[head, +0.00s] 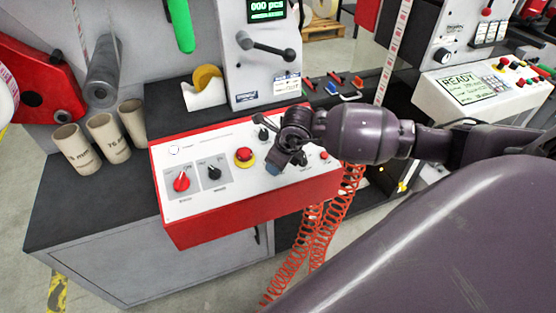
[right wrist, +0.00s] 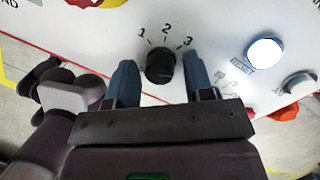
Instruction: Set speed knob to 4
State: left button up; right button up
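The black speed knob (right wrist: 160,66) shows in the right wrist view, with the printed numbers 1, 2 and 3 around its far side; no 4 shows. I cannot make out clearly where its pointer is turned. My right gripper (right wrist: 160,78) is open, with one blue-grey finger on each side of the knob and gaps visible between. In the head view my right gripper (head: 286,160) is over the right half of the white-topped red control box (head: 205,225) and hides the knob there. My left gripper is not in view.
On the panel are a red knob (head: 181,182), a black knob (head: 213,172) and a red emergency stop (head: 244,157). A lit white button (right wrist: 265,53) is right of the speed knob. Cardboard cores (head: 106,138) stand left. Orange coiled hoses (head: 312,235) hang below the box.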

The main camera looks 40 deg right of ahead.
jog(key=shift+o, duration=0.5)
jog(key=shift+r, duration=0.1)
jog(key=shift+r, duration=0.2)
jog(key=a+v, duration=0.1)
jog(key=v, duration=0.9)
jog(key=shift+s+d+p, duration=0.2)
jog(key=shift+d+p, duration=0.1)
jog(key=shift+d, duration=0.15)
jog(key=shift+w+r, duration=0.1)
